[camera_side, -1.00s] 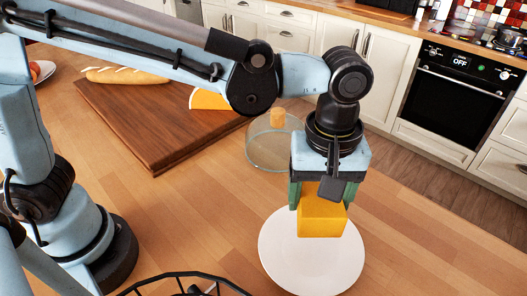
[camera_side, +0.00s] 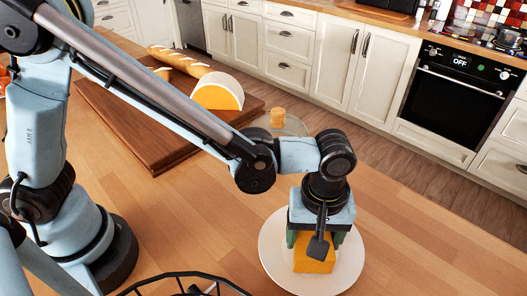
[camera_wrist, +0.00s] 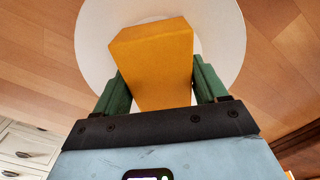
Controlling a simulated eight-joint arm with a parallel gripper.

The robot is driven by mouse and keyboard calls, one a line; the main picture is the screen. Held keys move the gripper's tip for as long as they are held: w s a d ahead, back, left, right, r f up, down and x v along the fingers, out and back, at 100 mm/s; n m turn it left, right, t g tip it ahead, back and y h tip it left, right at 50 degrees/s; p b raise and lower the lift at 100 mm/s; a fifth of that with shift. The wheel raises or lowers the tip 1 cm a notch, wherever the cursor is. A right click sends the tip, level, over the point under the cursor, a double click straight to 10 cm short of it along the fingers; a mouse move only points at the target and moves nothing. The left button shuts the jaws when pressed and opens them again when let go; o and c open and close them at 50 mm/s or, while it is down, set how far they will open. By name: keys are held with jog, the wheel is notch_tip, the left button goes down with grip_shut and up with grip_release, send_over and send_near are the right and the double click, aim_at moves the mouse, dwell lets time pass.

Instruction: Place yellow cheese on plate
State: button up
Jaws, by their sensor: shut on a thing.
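The yellow cheese (camera_side: 314,254) is an orange-yellow block. My gripper (camera_side: 315,243) is shut on it, with a green finger on each side. The cheese is over the white plate (camera_side: 272,262), low and close to its surface; I cannot tell whether it touches. In the wrist view the cheese (camera_wrist: 155,62) sits between the green fingers of my gripper (camera_wrist: 158,85). The plate (camera_wrist: 222,30) shows behind it there. The gripper hides part of the cheese's top.
A wooden board (camera_side: 150,143) behind my arm holds a bread loaf (camera_side: 180,58) and a cut cheese wheel (camera_side: 217,92). A glass dome with a cork-coloured knob (camera_side: 278,118) stands behind the gripper. A black wire basket (camera_side: 180,285) is at the front edge. The wooden top right of the plate is clear.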

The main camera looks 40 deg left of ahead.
aim_at(313, 234)
jog(key=o, duration=1.2)
jog(key=shift+f, duration=0.1)
notch_tip(313, 234, up, 12)
jog(key=s+a+m+t, duration=0.1)
jog(key=a+m+t, duration=0.6)
jog(key=a, duration=2)
jog(key=shift+m, duration=0.6)
jog(key=shift+f, duration=0.1)
